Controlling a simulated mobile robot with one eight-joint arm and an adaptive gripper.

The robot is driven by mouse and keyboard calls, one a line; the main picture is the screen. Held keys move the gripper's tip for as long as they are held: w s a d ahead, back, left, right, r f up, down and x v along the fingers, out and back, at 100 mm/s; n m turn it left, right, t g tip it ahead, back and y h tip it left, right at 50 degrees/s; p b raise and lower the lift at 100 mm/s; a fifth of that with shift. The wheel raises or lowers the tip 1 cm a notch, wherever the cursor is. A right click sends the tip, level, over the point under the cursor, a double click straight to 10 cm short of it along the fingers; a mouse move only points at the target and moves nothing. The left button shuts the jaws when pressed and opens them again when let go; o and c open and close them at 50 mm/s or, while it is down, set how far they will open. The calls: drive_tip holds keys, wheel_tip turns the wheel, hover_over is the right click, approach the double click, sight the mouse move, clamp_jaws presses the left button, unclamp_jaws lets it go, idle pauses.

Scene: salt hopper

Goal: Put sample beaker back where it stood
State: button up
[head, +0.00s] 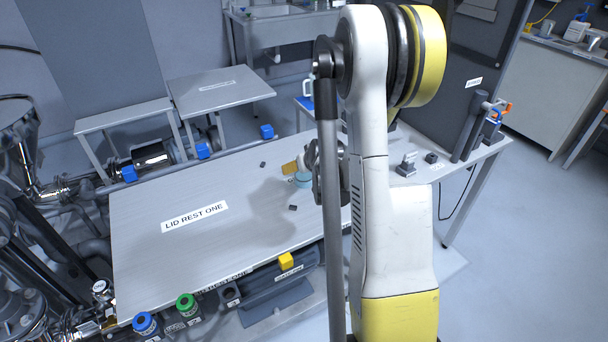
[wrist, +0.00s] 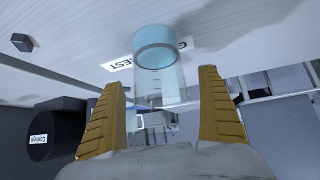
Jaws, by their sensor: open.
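The sample beaker (wrist: 158,48) is clear with a pale blue tint. In the wrist view it is ahead of my gripper (wrist: 160,80), roughly centred between the two yellow fingers. The fingers are spread wide, and I see a gap on each side of the beaker. In the head view the beaker (head: 302,179) is a small pale teal shape over the light table, beside a yellow finger of my gripper (head: 292,168). My arm hides part of the gripper there. I cannot tell whether the beaker's base touches the table.
The table (head: 140,245) has a LID REST ONE label (head: 195,216) and clear room at left. Small dark blocks (head: 293,207) lie near the gripper. A metal block (head: 406,168) stands at right. In the wrist view, a label (wrist: 118,66) lies behind the beaker.

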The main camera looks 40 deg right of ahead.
drive_tip(key=shift+r, duration=0.1)
drive_tip(key=c, duration=1.4)
